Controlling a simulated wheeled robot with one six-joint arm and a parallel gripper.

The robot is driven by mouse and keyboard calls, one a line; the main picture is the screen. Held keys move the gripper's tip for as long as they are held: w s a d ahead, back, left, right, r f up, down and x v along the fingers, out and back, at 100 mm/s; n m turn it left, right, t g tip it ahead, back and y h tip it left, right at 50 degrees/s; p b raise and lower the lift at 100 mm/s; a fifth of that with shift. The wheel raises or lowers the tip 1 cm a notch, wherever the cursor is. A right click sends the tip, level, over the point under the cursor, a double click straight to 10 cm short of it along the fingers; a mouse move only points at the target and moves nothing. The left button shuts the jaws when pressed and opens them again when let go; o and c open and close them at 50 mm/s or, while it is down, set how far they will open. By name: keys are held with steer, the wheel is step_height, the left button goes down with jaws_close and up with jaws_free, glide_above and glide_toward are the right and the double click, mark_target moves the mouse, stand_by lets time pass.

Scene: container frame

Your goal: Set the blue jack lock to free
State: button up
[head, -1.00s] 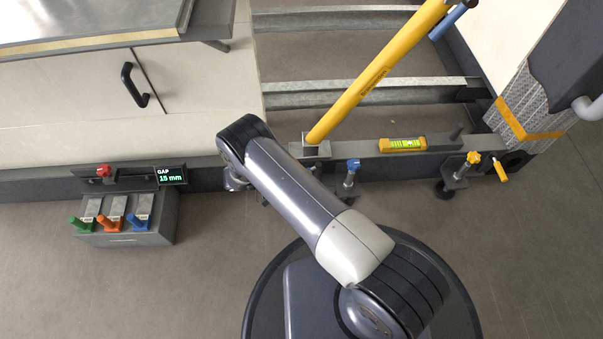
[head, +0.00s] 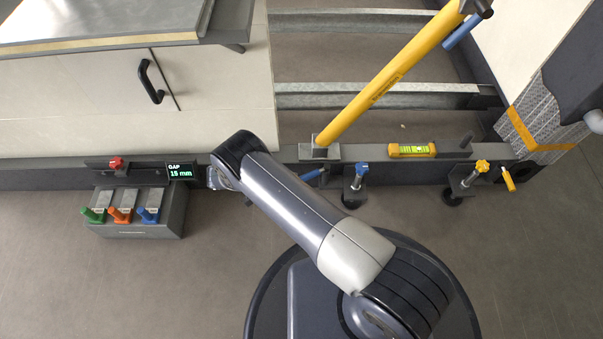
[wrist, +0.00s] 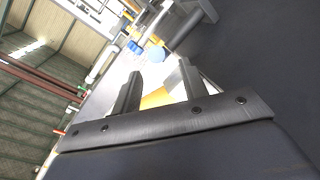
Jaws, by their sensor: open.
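The blue-knobbed jack (head: 361,168) stands at the front rail in the head view. Left of it a blue lever (head: 312,174), seemingly the blue jack lock, sticks out slantwise below the rail, just right of my arm. My gripper is hidden behind my arm in the head view. In the wrist view my gripper (wrist: 157,82) is open with nothing clearly held between its fingers. Beyond the fingertips are a blue knob (wrist: 134,47) and a pale blue round end (wrist: 154,53), apart from them; I cannot tell which parts these are.
A yellow-knobbed jack (head: 482,166) with a yellow lever (head: 508,179) stands to the right. A yellow pole (head: 385,80) slants up from the rail beside a spirit level (head: 411,150). A grey box (head: 140,228) has green, orange and blue levers. A display (head: 180,171) reads GAP 15 mm.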

mark_target(310, 174)
steer(key=shift+v, duration=1.6)
steer(key=b+x, duration=0.1)
steer(key=x, duration=0.9)
steer(key=shift+d, duration=0.5)
steer(key=shift+a, duration=0.1)
